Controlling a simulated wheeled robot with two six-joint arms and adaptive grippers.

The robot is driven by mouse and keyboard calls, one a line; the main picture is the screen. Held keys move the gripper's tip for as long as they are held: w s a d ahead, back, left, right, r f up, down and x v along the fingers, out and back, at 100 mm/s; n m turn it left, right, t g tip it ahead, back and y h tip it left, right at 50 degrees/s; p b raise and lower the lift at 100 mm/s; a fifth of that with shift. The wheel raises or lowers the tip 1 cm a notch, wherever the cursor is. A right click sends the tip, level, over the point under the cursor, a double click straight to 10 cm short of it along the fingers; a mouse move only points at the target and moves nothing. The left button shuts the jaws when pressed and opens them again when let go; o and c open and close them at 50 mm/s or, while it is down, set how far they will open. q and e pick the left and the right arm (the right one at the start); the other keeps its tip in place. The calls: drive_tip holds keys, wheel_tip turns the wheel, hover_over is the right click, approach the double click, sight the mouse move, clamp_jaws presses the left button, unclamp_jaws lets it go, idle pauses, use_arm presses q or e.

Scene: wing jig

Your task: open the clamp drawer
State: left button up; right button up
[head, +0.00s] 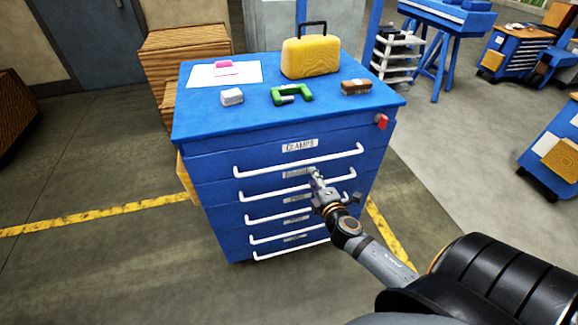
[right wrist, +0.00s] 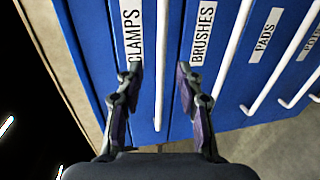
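The clamp drawer (head: 270,155) is the top drawer of a blue cabinet, with a CLAMPS label (head: 299,145) and a long white bar handle (head: 270,166). It looks shut. My right gripper (head: 316,176) is in front of the cabinet, near the middle of that handle. In the right wrist view the gripper (right wrist: 160,78) is open, and the clamp drawer's handle (right wrist: 162,45) runs between its two fingers. One finger is on the CLAMPS label's side, the other towards the BRUSHES label (right wrist: 203,30). Contact with the handle cannot be told. My left gripper is not in view.
Several more drawers with white handles (head: 290,217) lie below. On the cabinet top (head: 330,110) are a yellow case (head: 310,58), a green clamp (head: 290,95), a grey block (head: 232,97) and a brown item (head: 356,87). The floor around the cabinet front is clear.

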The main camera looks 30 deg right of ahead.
sight(305, 163)
drive_tip(key=x, duration=0.3)
drive_tip(key=p+x, duration=0.1)
drive_tip(key=x, duration=0.6)
drive_tip(key=shift+w+d+f+p, duration=0.15)
drive_tip(key=shift+d+f+p, duration=0.1)
drive_tip(key=shift+d+p, duration=0.15)
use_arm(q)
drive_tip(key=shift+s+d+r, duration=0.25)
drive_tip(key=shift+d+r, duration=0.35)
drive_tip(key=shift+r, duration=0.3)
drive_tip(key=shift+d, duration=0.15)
use_arm(e)
clamp_jaws()
